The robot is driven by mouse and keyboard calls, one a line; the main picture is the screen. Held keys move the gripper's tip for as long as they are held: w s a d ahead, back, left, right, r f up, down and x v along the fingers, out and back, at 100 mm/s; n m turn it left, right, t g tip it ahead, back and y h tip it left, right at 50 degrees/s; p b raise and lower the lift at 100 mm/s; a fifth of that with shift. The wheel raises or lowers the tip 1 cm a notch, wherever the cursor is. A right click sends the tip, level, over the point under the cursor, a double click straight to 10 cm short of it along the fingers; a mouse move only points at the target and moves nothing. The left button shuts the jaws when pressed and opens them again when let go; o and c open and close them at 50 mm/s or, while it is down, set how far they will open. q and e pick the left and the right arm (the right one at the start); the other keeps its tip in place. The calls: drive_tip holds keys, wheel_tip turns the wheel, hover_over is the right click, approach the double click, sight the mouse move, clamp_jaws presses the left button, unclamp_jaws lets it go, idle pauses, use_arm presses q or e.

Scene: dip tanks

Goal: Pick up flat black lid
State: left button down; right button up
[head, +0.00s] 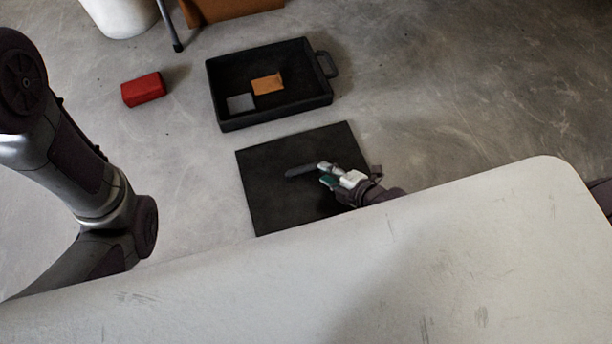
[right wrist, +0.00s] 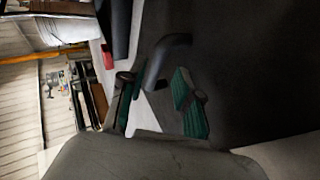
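The flat black lid (head: 275,205) is a dark square plate with a bar handle (head: 302,171) on its top. It lies in front of the black tank in the head view, and the pale surface's edge hides its near part. My right gripper (head: 326,174) is at the right end of the handle. In the right wrist view its green-padded fingers (right wrist: 160,98) are apart, with the curved handle (right wrist: 168,58) at the gap between them. I see no clear contact. The lid fills the right of that view. My left arm shows at left in the head view; its gripper is not visible.
An open black tank (head: 217,98) with an orange piece (head: 267,84) and a grey piece (head: 240,103) inside stands behind the lid. A red block (head: 143,89) lies to its left. A large pale surface (head: 450,260) fills the foreground. Concrete floor at right is clear.

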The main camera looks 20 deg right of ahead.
sight(316, 167)
drive_tip(key=b+x, duration=0.4)
drive_tip(key=shift+f, duration=0.2)
drive_tip(key=shift+w+a+f, duration=0.1)
drive_tip(key=shift+w+a, duration=0.05)
drive_tip(key=shift+w, duration=0.25)
clamp_jaws()
